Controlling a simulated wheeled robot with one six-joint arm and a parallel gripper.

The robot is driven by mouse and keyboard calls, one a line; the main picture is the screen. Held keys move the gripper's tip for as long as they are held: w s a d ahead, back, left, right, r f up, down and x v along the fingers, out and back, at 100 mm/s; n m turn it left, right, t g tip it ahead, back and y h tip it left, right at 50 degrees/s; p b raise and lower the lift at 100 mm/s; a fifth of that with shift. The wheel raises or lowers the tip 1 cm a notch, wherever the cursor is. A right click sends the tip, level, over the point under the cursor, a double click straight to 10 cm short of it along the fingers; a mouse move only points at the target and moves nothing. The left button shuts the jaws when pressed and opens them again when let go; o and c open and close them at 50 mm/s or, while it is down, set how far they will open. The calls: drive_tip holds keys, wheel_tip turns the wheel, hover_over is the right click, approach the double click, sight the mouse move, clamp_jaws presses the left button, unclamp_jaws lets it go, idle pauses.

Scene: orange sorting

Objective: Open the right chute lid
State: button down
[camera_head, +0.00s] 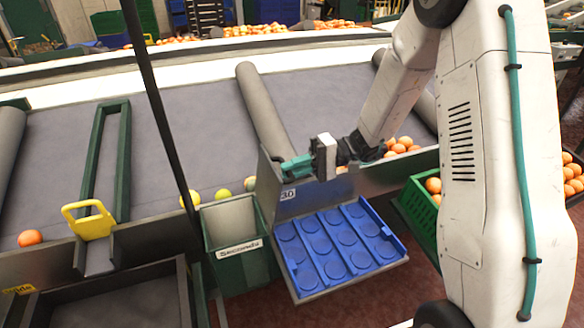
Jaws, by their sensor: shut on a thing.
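The right chute stands behind the blue tray, with a grey metal panel (266,188) and a small "30" label (288,194). My gripper (288,168) reaches in from the right, its teal fingers at the top of this panel. The fingers look closed there, on what seems to be the right chute lid; the gripped part is hidden. I cannot tell how far the lid is raised. The left chute has a yellow handle (88,221) at the front of its green frame (97,135).
The blue tray (386,254) with round recesses sits just below my gripper. A green bin (240,272) stands left of it. An orange (29,238) and yellow fruits (222,194) lie on the grey belt (190,130). A green crate (419,215) is at right.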

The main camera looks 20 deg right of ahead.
drive_tip(key=shift+s+f, duration=0.2)
drive_tip(key=shift+f, duration=0.25)
drive_tip(key=c, duration=1.5)
unclamp_jaws()
drive_tip(key=shift+w+d, duration=0.15)
drive_tip(key=shift+o, duration=0.2)
drive_tip(key=shift+r, duration=0.1)
drive_tip(key=d, duration=0.7)
drive_tip(key=shift+w+d+r, duration=0.35)
drive_tip(key=shift+d+r, duration=0.05)
drive_tip(key=shift+m, duration=0.3)
